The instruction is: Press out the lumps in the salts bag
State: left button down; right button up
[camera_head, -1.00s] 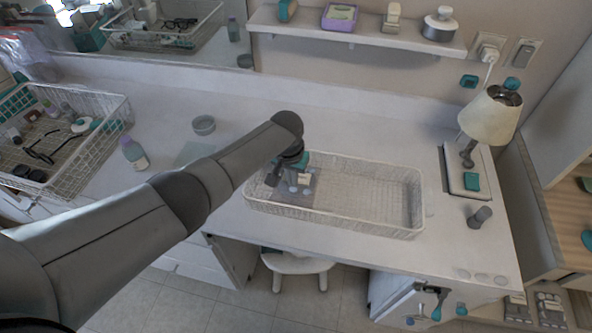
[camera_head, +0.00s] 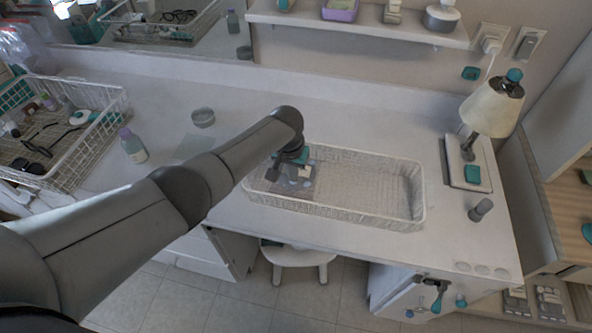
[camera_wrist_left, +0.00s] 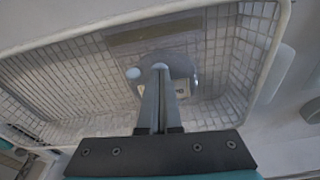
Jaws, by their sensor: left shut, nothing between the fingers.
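The salts bag (camera_head: 297,182) is a clear, flat bag with pale lumps. It lies in the left end of the white wire basket (camera_head: 372,213) on the counter. In the left wrist view the bag (camera_wrist_left: 190,47) shows behind the fingers, with a whitish lump and part of a label. My left gripper (camera_head: 275,173) is over the bag in the head view. In the wrist view its fingers (camera_wrist_left: 160,70) are together and empty, pointing at the bag; whether they touch it I cannot tell. My right gripper is not in view.
A fuller wire basket (camera_head: 75,160) stands at the left, with a purple-capped bottle (camera_head: 133,147) beside it. A small round dish (camera_head: 203,117) is behind my arm. A lamp (camera_head: 490,112) and a grey cylinder (camera_head: 481,210) stand at the right. The basket's right part is empty.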

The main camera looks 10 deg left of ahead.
pick_arm(q)
jog(key=shift+f+b, duration=0.35)
jog(key=shift+f, duration=0.1)
jog(key=shift+s+f, duration=0.2)
dwell(0.7)
notch_tip(320, 180, up, 3)
jog(key=p, duration=0.2)
jog(key=shift+w+f+p, duration=0.1)
jog(key=shift+f+p, duration=0.1)
jog(key=shift+p, duration=0.15)
jog(key=shift+w, duration=0.1)
jog(key=w+b, duration=0.2)
jog(key=b, duration=0.2)
jog(key=w+b, duration=0.2)
jog(key=b, duration=0.2)
jog(key=w+b, duration=0.3)
jog(key=b, duration=0.1)
jog(key=shift+d+f+b, duration=0.1)
jog(key=shift+f+b, duration=0.3)
jog(key=shift+w+r+b, duration=0.1)
jog(key=shift+w+b, duration=0.15)
jog(key=shift+b, duration=0.25)
jog(key=shift+r, duration=0.1)
